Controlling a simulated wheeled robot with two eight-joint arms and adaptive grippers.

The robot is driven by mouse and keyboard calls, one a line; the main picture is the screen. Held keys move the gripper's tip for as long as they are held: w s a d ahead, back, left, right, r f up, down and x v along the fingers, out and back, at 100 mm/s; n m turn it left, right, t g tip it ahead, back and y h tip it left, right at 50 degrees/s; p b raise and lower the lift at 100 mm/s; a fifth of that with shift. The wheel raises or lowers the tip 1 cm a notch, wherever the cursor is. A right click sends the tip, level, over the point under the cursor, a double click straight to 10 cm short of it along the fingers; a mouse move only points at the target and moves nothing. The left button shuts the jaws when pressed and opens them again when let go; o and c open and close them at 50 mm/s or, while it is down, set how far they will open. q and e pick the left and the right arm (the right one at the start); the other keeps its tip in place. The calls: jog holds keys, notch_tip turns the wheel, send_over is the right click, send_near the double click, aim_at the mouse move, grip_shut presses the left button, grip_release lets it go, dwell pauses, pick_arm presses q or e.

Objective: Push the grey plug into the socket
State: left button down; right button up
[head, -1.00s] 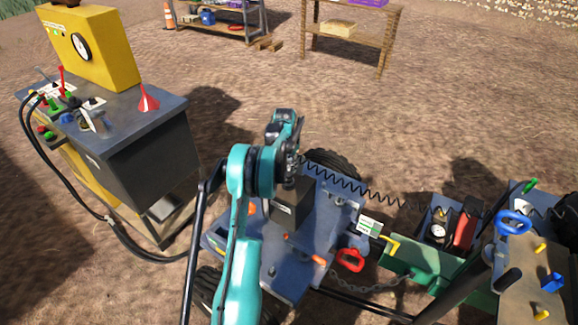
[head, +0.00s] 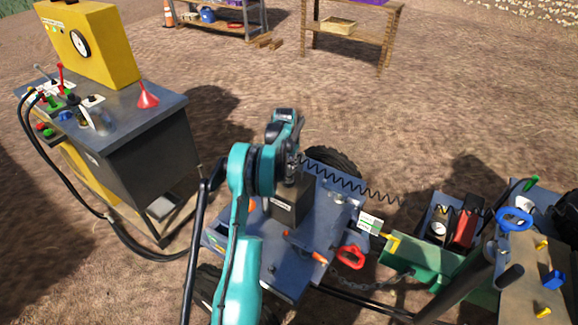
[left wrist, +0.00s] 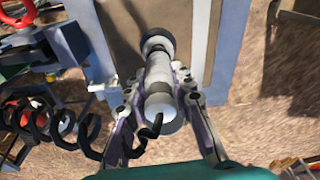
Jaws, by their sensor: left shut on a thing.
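The grey plug (left wrist: 158,92) is a light grey cylinder seen in the left wrist view. My left gripper (left wrist: 158,85) is shut around it, one finger on each side. A black coiled cable (left wrist: 70,135) runs from its near end toward the left; the cable (head: 350,183) also shows in the head view. A dark round ring (left wrist: 157,40) lies at the far end of the plug; I cannot tell whether it is the socket or how far the plug is in. In the head view my left gripper (head: 292,165) is over a dark box (head: 288,207) and hides the plug. My right gripper is not seen.
The dark box stands on a blue wheeled trailer (head: 330,215). A green drawbar part (head: 425,258), a red shackle (head: 351,257) and a chain (head: 385,285) are at its right. A grey cabinet with a yellow panel (head: 95,45) stands left. Open dirt lies behind.

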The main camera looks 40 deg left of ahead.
pick_arm(q)
jog(key=shift+f+b, duration=0.5)
jog(key=shift+f, duration=0.25)
jog(key=c, duration=0.8)
grip_release()
jog(key=shift+r, duration=0.15)
jog(key=shift+r+p, duration=2.15)
jog(key=shift+r, duration=1.25)
